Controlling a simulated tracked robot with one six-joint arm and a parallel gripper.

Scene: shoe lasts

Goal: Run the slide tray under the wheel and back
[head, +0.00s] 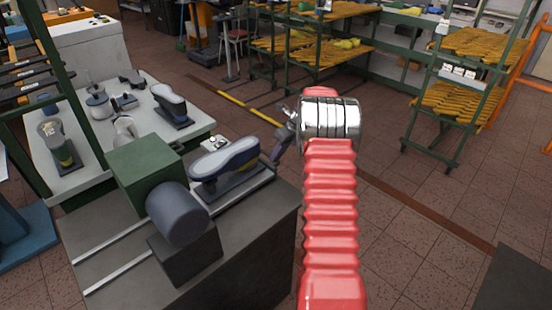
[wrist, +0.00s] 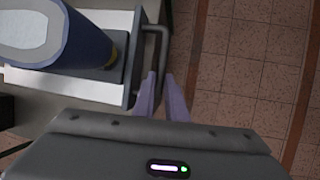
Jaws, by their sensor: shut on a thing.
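The slide tray (head: 258,181) lies at the right end of its rails, to the right of the wheel. A blue shoe (head: 226,162) with a pale sole facing up is mounted on it; the shoe also shows at the upper left of the wrist view (wrist: 84,45). The grey wheel (head: 178,215) sits on the front of a green housing (head: 150,172), left of the shoe and apart from it. My gripper (head: 277,157) is at the tray's right end. In the wrist view its purple fingers (wrist: 162,88) are shut on the tray's grey handle (wrist: 166,45).
Two pale rails (head: 118,270) run along the dark bench top left of the wheel. A white table (head: 190,132) with another shoe and tools stands behind. Green racks (head: 450,100) stand at the back right.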

